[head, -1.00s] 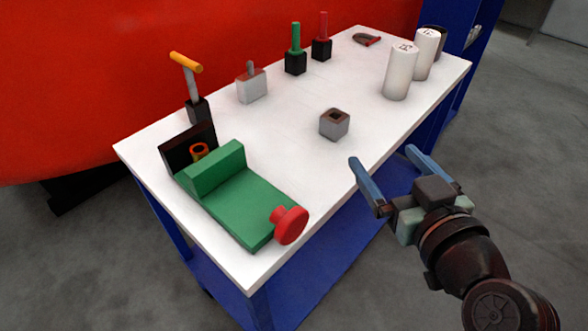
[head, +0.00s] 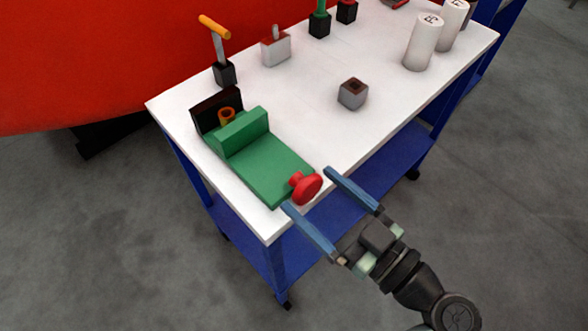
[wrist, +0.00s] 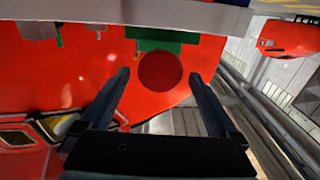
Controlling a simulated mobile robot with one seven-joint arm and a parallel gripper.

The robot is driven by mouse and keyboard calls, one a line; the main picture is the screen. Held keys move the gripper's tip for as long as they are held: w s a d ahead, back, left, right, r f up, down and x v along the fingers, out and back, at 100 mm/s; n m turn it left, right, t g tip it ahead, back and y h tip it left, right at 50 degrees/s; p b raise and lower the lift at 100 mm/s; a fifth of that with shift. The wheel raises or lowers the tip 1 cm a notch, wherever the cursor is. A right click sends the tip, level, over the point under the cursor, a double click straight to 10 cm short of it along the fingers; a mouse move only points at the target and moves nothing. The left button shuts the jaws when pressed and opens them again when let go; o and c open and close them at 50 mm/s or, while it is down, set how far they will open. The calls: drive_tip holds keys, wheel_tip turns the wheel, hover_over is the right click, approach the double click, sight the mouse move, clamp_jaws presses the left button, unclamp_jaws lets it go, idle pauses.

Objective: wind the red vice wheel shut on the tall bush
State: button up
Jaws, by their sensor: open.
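The red vice wheel (head: 306,187) is on the near end of the green vice (head: 268,170) at the table's near left corner. The tall bush (head: 227,117), an orange-brown ring, stands between the vice's dark back jaw and its green moving jaw; its lower part is hidden. I cannot tell if the jaws touch it. My gripper (head: 306,189) is open and empty, with its blue fingertips either side of the wheel in the head view. In the wrist view the wheel (wrist: 160,71) shows ahead between the open fingers (wrist: 158,84); no contact is clear.
On the white table (head: 345,140) stand a grey block with a hole (head: 353,93), an orange-handled tool (head: 217,45), a grey-white box (head: 275,47) and white cylinders (head: 422,42). A large red body (head: 90,70) rises behind. The floor in front is clear.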

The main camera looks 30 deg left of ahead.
sight(295, 174)
drive_tip(key=shift+x, duration=2.7)
drive_tip(key=c, duration=1.3)
drive_tip(key=m+p, duration=0.2)
drive_tip(key=m, duration=0.2)
drive_tip(key=shift+w+d+r, duration=0.1)
drive_tip(key=shift+m+p, duration=0.95)
drive_tip(key=shift+m, duration=0.95)
